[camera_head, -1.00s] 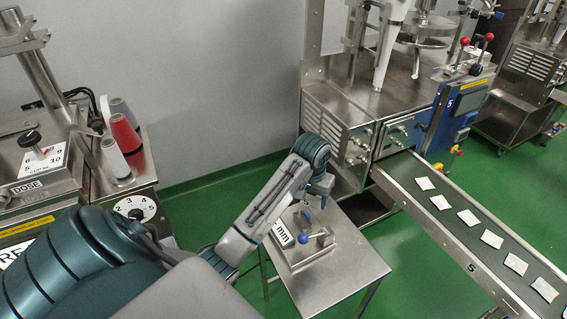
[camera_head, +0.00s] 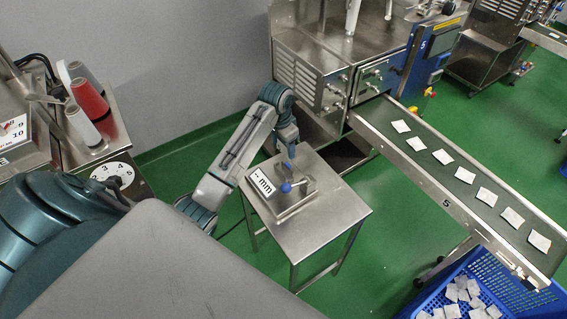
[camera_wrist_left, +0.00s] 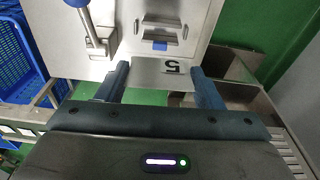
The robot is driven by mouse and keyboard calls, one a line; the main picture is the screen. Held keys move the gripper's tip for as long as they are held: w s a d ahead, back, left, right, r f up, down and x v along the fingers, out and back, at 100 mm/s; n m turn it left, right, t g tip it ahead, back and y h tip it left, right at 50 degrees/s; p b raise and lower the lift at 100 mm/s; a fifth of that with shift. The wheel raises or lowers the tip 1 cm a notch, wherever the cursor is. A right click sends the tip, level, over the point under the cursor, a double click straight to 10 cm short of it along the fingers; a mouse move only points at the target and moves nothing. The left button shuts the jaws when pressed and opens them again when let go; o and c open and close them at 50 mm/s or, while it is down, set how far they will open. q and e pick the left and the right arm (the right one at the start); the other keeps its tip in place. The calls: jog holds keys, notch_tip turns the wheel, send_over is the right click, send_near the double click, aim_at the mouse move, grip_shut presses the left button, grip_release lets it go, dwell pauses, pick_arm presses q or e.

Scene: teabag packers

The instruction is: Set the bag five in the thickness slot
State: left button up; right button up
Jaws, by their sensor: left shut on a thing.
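In the head view the gauge (camera_head: 307,190), with a "mm" label, sits on a small steel table. My left gripper (camera_head: 290,152) is at its far side; the bag cannot be made out there. My right gripper is not in view.
The gauge's table (camera_head: 335,212) has bare room at its front right. A conveyor (camera_head: 432,177) with several bags runs to its right, from a packing machine (camera_head: 335,65). A blue basket (camera_head: 521,300) of bags stands at lower right. A dosing station (camera_head: 100,150) is at left.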

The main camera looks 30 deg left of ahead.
pick_arm(q)
notch_tip(320, 180, down, 9)
jog(key=shift+p, duration=0.9)
jog(key=shift+f, duration=0.45)
jog(key=o, duration=1)
jog(key=shift+f, duration=0.1)
jog(key=r, duration=0.3)
jog(key=r+b, duration=0.1)
jog(key=r, duration=0.3)
jog(key=s+r+b, duration=0.1)
jog(key=r, duration=0.3)
jog(key=shift+a+r, duration=0.25)
jog(key=shift+s+r, duration=0.15)
jog(key=shift+r, duration=0.25)
